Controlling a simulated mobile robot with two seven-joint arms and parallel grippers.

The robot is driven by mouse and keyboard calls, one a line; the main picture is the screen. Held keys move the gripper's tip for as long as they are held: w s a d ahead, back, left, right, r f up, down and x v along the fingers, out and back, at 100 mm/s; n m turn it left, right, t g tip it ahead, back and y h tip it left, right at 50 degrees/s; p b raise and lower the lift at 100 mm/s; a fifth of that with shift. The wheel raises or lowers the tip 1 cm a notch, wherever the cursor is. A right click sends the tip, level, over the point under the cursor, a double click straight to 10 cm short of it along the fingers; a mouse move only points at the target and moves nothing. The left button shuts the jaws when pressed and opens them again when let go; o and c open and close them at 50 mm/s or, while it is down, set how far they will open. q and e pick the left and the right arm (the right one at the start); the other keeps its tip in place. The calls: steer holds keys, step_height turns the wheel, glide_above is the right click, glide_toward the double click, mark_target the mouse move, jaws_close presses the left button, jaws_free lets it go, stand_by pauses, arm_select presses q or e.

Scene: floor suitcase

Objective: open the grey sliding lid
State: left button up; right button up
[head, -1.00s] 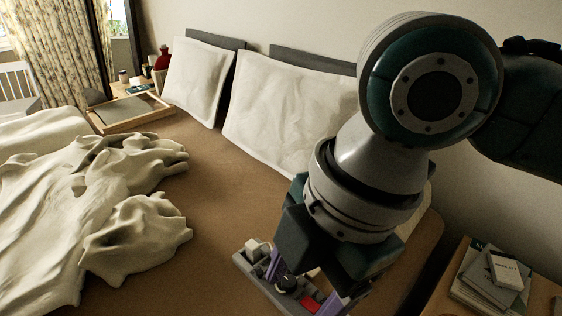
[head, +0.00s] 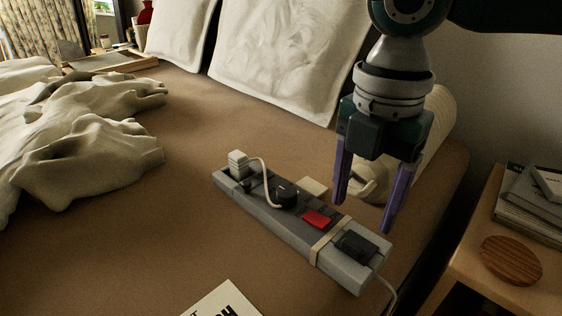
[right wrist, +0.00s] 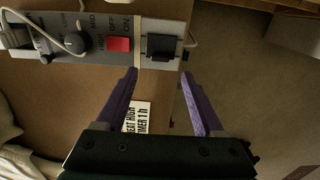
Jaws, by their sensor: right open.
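A long grey control box (head: 290,230) lies on the brown bed, with a red switch (head: 317,219), a black knob (head: 285,195) and a pale band around it. A dark rectangular piece (head: 357,246) sits at its near right end; I cannot tell whether this is the sliding lid. The box also shows across the top of the right wrist view (right wrist: 75,58). My right gripper (head: 363,215) is open, its purple fingers apart and empty above the box's right side. In the right wrist view its fingertips (right wrist: 159,72) point at the dark piece. My left gripper is out of view.
A wooden frame with a flat grey top (head: 105,61) lies at the far left. A printed card (head: 222,303) lies in front of the box. Pillows (head: 285,55) stand behind. A cord runs from the box's right end. A bedside table (head: 480,265) is at right.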

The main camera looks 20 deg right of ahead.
mark_target(353, 245)
arm_select(q)
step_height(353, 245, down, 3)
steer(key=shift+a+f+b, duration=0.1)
steer(key=shift+b, duration=1.15)
arm_select(e)
step_height(353, 245, down, 7)
steer(key=shift+f, duration=0.1)
steer(key=shift+c, duration=0.2)
jaws_close()
steer(key=a+p, duration=0.1)
steer(key=s+a+p, duration=0.1)
steer(key=a+p, duration=0.1)
steer(key=shift+s+a+r, duration=0.3)
steer(key=shift+a, duration=0.1)
steer(key=shift+s+a+f, duration=0.1)
steer(key=shift+a, duration=0.25)
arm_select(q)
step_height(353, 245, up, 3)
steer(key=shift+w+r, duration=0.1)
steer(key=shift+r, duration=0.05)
arm_select(e)
steer(key=shift+d, duration=0.1)
